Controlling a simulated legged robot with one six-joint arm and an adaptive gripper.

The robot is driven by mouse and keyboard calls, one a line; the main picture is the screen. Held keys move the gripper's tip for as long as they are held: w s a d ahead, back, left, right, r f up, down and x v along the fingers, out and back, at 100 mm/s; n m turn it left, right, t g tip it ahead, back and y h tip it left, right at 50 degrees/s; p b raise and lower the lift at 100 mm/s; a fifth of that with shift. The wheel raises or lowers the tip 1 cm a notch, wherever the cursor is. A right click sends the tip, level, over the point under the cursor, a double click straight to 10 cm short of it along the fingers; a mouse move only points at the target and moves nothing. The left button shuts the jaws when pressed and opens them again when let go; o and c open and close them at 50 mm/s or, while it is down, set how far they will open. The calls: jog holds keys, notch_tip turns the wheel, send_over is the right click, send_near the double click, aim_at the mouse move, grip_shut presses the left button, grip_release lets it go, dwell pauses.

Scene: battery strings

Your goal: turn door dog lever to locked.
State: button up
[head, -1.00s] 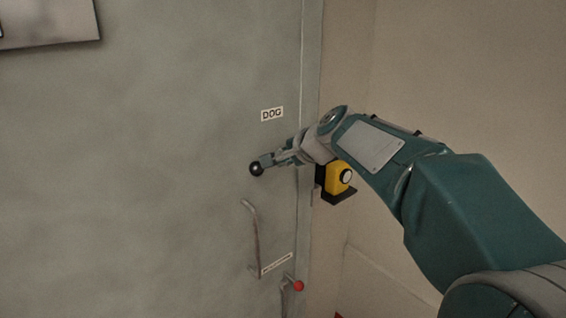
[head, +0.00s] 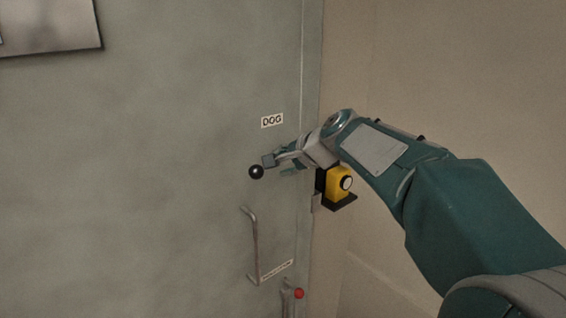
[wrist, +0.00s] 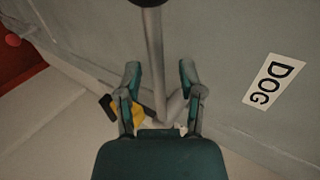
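The dog lever is a grey metal bar (wrist: 155,55) ending in a black ball knob (head: 256,172), just below the "DOG" label (head: 272,121) on the grey-green door (head: 150,180). My gripper (head: 277,165) is at the lever, just behind the knob. In the wrist view my gripper (wrist: 160,75) has its two fingers apart. The lever bar runs between them with a visible gap on each side, and the knob (wrist: 148,2) sits past the fingertips. The lever's pivot is partly hidden behind my gripper.
A yellow-and-black box (head: 340,183) with a round button sits below my wrist by the door edge. Below are a long door handle (head: 254,245) and a smaller lever with a red knob (head: 299,293). A beige wall (head: 460,80) closes the right side.

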jog(key=v, duration=1.2)
jog(key=shift+f, duration=0.15)
jog(key=s+d+f+n+g+h, duration=0.1)
jog(key=s+d+f+n+h, duration=0.1)
jog(key=s+f, duration=0.5)
jog(key=s+d+f+n+g+h, duration=0.1)
jog(key=s+f+n+h, duration=0.1)
jog(key=s+f+n, duration=0.3)
jog(key=s+d+f+n+g+h, duration=0.1)
jog(key=s+f+n, duration=0.3)
jog(key=s+f, duration=0.5)
jog(key=s+d+h, duration=0.1)
jog(key=s, duration=0.2)
jog(key=shift+s+d+h, duration=0.3)
jog(key=shift+s, duration=0.05)
